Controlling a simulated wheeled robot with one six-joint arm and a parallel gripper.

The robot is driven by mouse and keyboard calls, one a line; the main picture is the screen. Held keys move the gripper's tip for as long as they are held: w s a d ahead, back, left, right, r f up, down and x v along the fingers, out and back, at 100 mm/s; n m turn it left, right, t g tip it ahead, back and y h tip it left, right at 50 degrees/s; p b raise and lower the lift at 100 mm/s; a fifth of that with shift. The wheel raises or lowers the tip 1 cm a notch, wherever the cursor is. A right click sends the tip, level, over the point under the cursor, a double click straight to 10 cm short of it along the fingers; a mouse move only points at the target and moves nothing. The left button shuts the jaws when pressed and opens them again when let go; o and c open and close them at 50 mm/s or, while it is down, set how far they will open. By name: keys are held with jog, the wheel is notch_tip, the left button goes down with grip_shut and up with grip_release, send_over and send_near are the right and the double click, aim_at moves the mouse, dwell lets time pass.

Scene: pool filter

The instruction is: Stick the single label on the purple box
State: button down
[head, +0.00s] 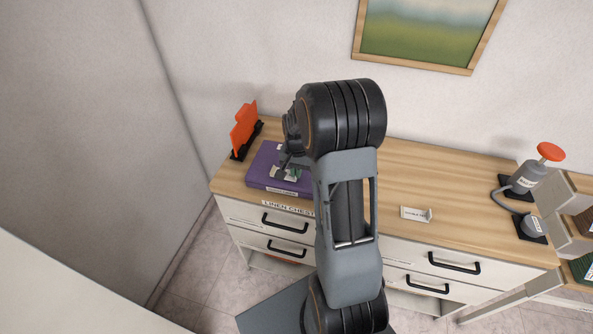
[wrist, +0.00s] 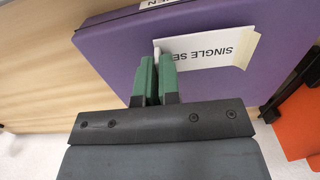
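The purple box (head: 266,166) lies flat at the left end of the dresser top; it also fills the upper part of the wrist view (wrist: 120,52). The label, a pale card printed "SINGLE SE…" (wrist: 215,48), is over the box's top face, its far end on a cream strip. In the head view it is a small pale patch (head: 284,174). My gripper (wrist: 157,72), with green fingers, is shut on the label's near edge. I cannot tell whether the label touches the box or is just above it. My arm hides part of the box's right side in the head view.
An orange object on a black stand (head: 243,130) stands close behind the box at left. A small white card (head: 416,213) lies on the wooden top (head: 440,180). A grey device with a red-orange knob (head: 528,177) stands at the right end. The top's middle is mostly clear.

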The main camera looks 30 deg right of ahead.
jog(key=shift+f+b, duration=0.35)
jog(key=shift+f, duration=0.1)
dwell(1.0)
jog(key=c, duration=1.2)
grip_release()
jog(key=shift+c, duration=0.2)
notch_tip(320, 180, up, 14)
jog(key=shift+b, duration=0.45)
jog(key=shift+f, duration=0.1)
jog(key=s+a+r+n+t, duration=0.1)
jog(key=s+a+n+t, duration=0.3)
jog(key=s+a+n, duration=0.5)
jog(key=s+a, duration=0.4)
jog(key=s, duration=0.2)
jog(key=shift+s+r, duration=0.2)
jog(key=shift+s, duration=0.1)
